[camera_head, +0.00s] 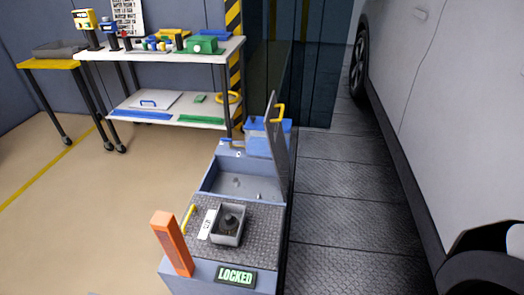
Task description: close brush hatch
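A hatch lid (279,150) with a yellow handle (280,113) stands upright, swung open, along the right side of a grey-blue floor unit. I take it for the brush hatch. Beside it is an open compartment (225,184) with light grey inner walls and a few small bits inside. In front of the compartment, a dark tread-plate top holds a grey square box (227,239) with a dark round part in it. My gripper is not in view.
A green-lit LOCKED sign (235,276) is on the unit's front, with an orange post (172,245) to its left. A blue container (259,139) sits behind. A two-tier shelf (155,54) is at back left. A vehicle (445,105) stands right. Floor left is clear.

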